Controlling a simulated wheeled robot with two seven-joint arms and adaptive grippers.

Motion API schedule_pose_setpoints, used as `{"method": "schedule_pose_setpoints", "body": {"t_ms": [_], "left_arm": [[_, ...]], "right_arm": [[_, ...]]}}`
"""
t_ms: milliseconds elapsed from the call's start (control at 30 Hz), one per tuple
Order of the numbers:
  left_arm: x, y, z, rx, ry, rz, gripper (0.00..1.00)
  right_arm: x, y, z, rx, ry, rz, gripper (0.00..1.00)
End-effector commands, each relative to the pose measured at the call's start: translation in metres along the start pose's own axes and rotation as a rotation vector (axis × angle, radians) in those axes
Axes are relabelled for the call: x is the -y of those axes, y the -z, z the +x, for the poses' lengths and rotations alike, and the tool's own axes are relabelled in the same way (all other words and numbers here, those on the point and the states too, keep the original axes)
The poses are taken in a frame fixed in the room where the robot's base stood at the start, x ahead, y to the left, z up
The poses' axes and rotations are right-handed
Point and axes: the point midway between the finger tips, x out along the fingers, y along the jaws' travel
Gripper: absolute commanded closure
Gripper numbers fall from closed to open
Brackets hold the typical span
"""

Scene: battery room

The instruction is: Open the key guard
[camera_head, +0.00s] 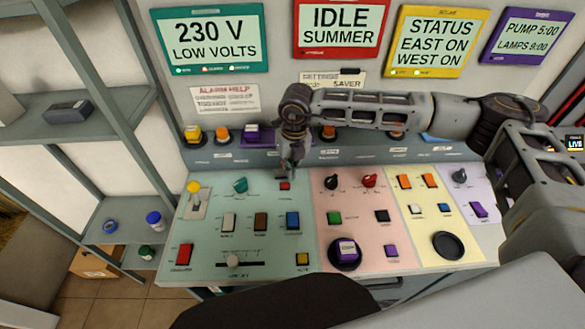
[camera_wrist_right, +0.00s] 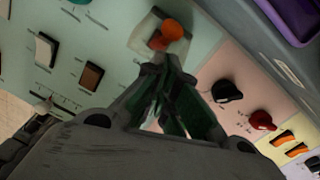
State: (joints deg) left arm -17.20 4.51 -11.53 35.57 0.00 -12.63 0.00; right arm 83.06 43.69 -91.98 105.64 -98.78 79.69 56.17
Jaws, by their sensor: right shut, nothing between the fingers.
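A small red-orange part on a pale plate (camera_head: 284,186) sits on the light green panel section, and it also shows in the right wrist view (camera_wrist_right: 168,34). It may be the key guard, but I see no readable label on it. My right gripper (camera_head: 288,168) hangs just above and behind it, pointing down, and partly hides it. In the right wrist view the fingertips (camera_wrist_right: 168,70) are together with nothing between them, close to the plate's edge. Whether they touch it, I cannot tell. My left gripper is not in view.
A teal knob (camera_head: 240,185) is to the left and a black knob (camera_head: 331,182) to the right. A raised ledge with coloured buttons (camera_head: 329,132) runs behind. Shelving (camera_head: 110,100) stands at the left.

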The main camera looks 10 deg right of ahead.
Motion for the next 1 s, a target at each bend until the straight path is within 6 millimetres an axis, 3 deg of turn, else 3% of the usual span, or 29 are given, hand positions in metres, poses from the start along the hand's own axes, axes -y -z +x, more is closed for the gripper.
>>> {"method": "schedule_pose_setpoints", "body": {"t_ms": [667, 1000], "left_arm": [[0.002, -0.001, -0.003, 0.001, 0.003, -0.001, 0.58], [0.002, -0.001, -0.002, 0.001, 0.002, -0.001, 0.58]], "right_arm": [[0.000, -0.009, 0.002, -0.003, -0.001, 0.000, 1.00], [0.003, -0.017, 0.000, -0.084, -0.024, 0.009, 1.00]]}}
